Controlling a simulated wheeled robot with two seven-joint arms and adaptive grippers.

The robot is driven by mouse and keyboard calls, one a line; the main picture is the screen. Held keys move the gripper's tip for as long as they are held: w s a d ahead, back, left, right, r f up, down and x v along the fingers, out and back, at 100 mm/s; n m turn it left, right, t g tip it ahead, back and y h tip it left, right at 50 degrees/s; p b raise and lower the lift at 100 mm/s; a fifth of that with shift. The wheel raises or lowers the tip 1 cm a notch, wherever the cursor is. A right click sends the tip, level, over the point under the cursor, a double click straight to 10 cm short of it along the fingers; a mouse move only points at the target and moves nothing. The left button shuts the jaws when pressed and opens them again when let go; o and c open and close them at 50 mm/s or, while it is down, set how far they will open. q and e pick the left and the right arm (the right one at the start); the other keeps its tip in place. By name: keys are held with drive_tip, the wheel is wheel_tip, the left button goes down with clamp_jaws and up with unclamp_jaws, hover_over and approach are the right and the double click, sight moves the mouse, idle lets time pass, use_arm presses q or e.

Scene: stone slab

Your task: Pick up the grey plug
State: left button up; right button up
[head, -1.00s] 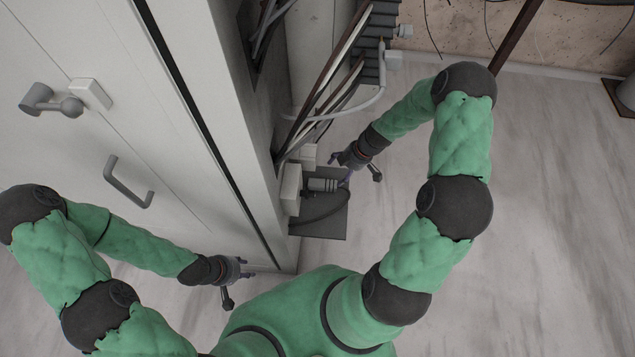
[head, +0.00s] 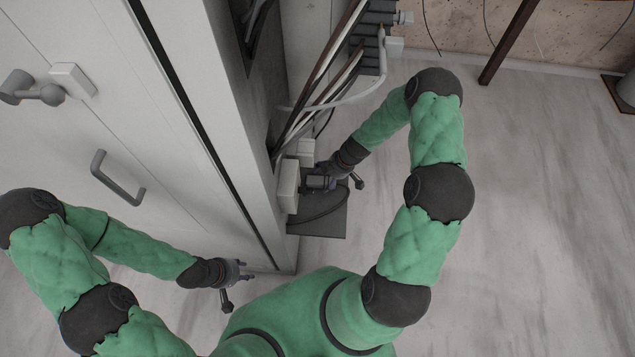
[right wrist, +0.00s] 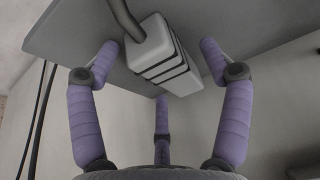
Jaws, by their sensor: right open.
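The grey plug (head: 317,183) is a light block with dark bands. It sits by the white socket box on the cabinet's inner side, above a dark shelf. In the right wrist view the plug (right wrist: 155,50) lies between the purple fingers, with a cable coming from its upper end. My right gripper (right wrist: 160,75) is open around the plug, with gaps visible on both sides. In the head view my right gripper (head: 322,171) is right at the plug and partly hidden by it. My left gripper (head: 247,270) is open and empty near the cabinet's lower front edge.
The white socket box (head: 288,187) is left of the plug. The dark shelf (head: 325,226) carries a looping cable. Bundled cables (head: 325,95) run above inside the cabinet. The cabinet door (head: 150,120) has a grey handle (head: 115,180).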

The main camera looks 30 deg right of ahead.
sight(328, 178)
drive_tip(key=c, duration=1.5)
drive_tip(key=shift+r, duration=0.15)
drive_tip(key=shift+c, duration=0.2)
drive_tip(key=shift+s+d+r+p, duration=0.1)
drive_tip(key=shift+d+r+p, duration=0.1)
drive_tip(key=shift+r+p, duration=0.25)
wheel_tip(328, 178, up, 6)
drive_tip(key=shift+f+p, duration=0.1)
drive_tip(key=shift+p, duration=1.05)
drive_tip(key=s+d+p, duration=0.1)
drive_tip(key=s+d, duration=0.4)
drive_tip(key=d, duration=0.3)
drive_tip(key=s+d, duration=0.5)
drive_tip(key=d, duration=0.3)
drive_tip(key=w+a+r+p, duration=0.4)
drive_tip(key=a+r+p, duration=0.2)
drive_tip(key=r, duration=0.5)
drive_tip(key=shift+r+p, duration=0.15)
drive_tip(key=shift+p, duration=0.15)
